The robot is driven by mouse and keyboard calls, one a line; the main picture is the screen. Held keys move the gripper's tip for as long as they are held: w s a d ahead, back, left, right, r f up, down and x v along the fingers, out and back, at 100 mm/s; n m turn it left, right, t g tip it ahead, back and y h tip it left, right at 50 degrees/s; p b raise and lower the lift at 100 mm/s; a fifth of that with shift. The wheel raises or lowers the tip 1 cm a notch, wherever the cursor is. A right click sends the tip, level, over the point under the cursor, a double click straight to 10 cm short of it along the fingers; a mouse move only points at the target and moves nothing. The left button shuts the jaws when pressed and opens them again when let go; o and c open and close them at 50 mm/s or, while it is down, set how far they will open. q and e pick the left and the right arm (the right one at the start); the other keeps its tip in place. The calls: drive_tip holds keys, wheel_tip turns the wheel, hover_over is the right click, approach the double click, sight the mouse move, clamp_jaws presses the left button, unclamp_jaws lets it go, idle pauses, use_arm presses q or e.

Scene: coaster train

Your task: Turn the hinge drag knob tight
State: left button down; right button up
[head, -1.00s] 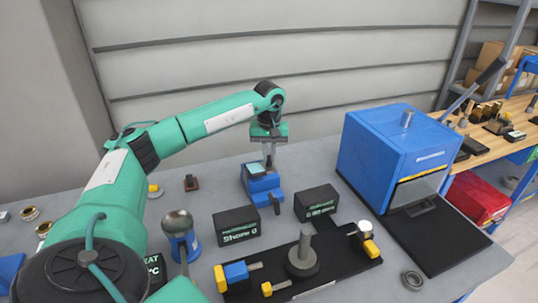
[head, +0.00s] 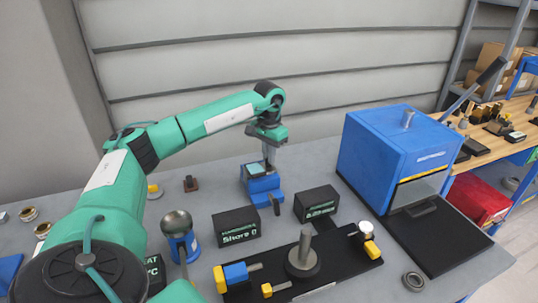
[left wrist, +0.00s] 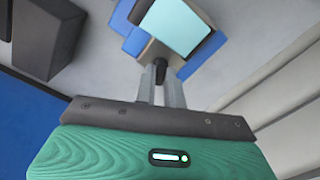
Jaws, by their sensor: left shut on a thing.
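A small blue device (head: 262,187) with a pale screen stands on the grey table, in the middle of the head view. In the left wrist view the device (left wrist: 150,38) is at the top, its pale screen facing the camera. My left gripper (head: 268,160) points down at the device's upper back side. In the left wrist view the fingers (left wrist: 161,72) are shut on a small dark knob (left wrist: 161,64) at the device's edge; the fingers hide most of it. A black handle (head: 275,203) sticks out at the device's front. My right gripper is not in view.
Two black boxes (head: 236,226) (head: 316,204) stand in front of the device. A black tray (head: 338,262) with a grey post is nearer. A blue oven-like box (head: 392,155) stands to the right. A blue cup-shaped stand (head: 181,243) is near my left arm.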

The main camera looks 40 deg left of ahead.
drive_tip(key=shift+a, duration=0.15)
use_arm(q)
drive_tip(key=c, duration=1.5)
unclamp_jaws()
drive_tip(key=shift+r, duration=0.35)
wheel_tip(320, 180, up, 13)
drive_tip(key=shift+r+b, duration=0.1)
drive_tip(key=shift+b, duration=0.65)
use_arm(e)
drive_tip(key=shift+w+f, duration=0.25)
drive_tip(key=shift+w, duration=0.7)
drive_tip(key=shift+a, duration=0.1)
